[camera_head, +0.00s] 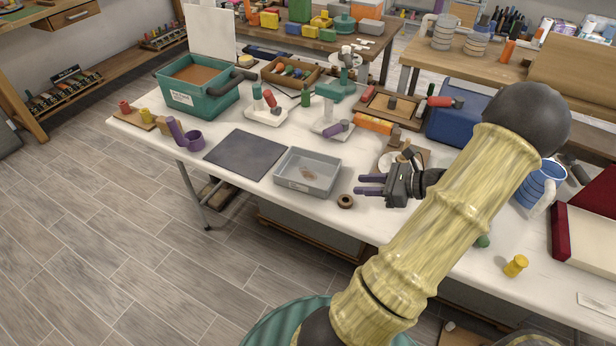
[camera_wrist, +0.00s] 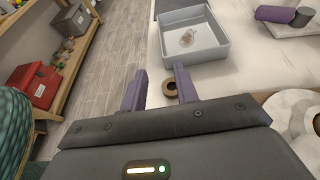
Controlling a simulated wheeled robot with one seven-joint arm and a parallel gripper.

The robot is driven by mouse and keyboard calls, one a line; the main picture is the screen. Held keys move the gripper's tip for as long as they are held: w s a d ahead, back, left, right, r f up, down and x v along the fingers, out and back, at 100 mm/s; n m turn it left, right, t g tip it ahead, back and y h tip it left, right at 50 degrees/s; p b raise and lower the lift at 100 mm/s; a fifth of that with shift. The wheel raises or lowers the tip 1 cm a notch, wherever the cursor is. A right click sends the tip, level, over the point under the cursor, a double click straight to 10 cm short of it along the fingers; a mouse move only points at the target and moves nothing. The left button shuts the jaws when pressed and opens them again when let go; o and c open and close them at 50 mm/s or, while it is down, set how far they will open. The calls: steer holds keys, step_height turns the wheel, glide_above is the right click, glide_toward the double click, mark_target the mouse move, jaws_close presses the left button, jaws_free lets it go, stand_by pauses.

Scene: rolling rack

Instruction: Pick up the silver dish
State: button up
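The silver dish (camera_head: 303,187) is a shallow, rectangular grey tray with a small brownish patch or item on its floor. It sits on the white table near its front edge, and it also shows at the top of the wrist view (camera_wrist: 197,54). My gripper (camera_head: 359,184) is to the right of the dish, apart from it, with its purple fingers pointing left toward it. In the wrist view the two fingers (camera_wrist: 159,88) are spread with nothing held between them.
A brown ring (camera_head: 345,201) lies by the dish's front right corner. A dark mat (camera_head: 245,154) lies left of the dish. A white dispenser base with a purple cylinder (camera_head: 335,129) stands behind it. A round plate on a board (camera_head: 392,161) is behind my gripper.

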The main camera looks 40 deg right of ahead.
glide_toward(307, 185)
steer(key=x, duration=0.4)
steer(key=shift+w+a+b, duration=0.2)
steer(key=shift+w+b, duration=0.1)
steer(key=shift+b, duration=0.05)
stand_by(0.3)
steer(key=x, duration=0.5)
steer(key=shift+w+f, duration=0.1)
stand_by(0.4)
jaws_close()
